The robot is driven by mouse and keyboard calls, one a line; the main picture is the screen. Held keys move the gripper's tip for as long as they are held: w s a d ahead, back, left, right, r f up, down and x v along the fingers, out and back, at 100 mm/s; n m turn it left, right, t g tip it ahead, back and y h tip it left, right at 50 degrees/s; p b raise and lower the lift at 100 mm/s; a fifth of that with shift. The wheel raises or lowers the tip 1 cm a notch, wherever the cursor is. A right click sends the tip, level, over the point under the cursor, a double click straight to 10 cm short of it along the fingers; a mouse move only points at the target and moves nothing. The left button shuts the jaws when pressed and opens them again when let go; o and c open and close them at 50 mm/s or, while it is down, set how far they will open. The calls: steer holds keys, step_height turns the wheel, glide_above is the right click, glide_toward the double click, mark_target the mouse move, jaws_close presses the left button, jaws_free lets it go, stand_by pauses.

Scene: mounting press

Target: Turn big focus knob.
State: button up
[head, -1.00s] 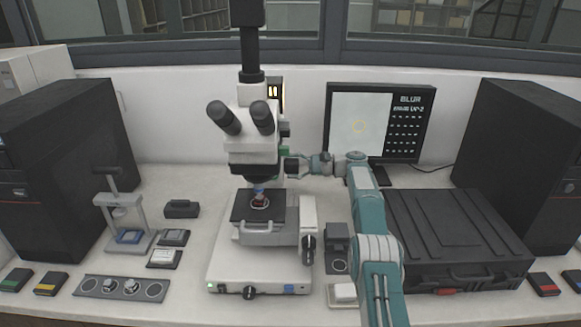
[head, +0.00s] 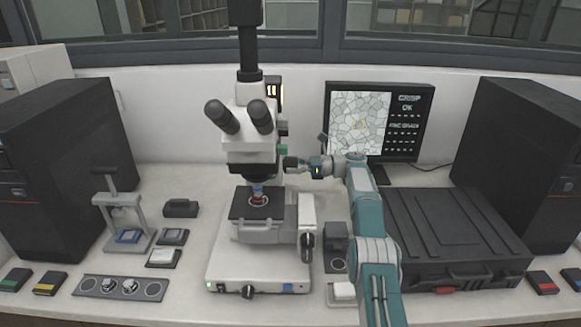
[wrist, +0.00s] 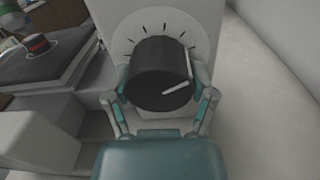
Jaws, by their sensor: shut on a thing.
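The microscope (head: 252,130) stands in the middle of the bench, with a sample on its black stage. Its big focus knob (wrist: 160,75) is a black cylinder with white marker lines, in front of a white dial with black ticks, in the wrist view. My gripper (head: 291,165) reaches the microscope's right side in the head view. In the wrist view its fingers (wrist: 162,100) are shut on the knob, one on each side. The monitor (head: 372,122) shows a sharp pattern of cells and the words "CRISP" and "OK".
A black case (head: 450,235) lies on the bench right of my arm. A small hand press (head: 120,215) and a panel with round sockets (head: 122,288) are at the left. Dark computer towers stand at both sides.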

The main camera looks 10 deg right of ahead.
steer(key=shift+d+f+m, duration=0.2)
steer(key=shift+m, duration=0.9)
steer(key=o, duration=1.1)
steer(key=shift+c, duration=0.2)
steer(key=shift+w+r, duration=0.1)
steer(key=shift+r, duration=0.1)
steer(key=shift+a, duration=0.1)
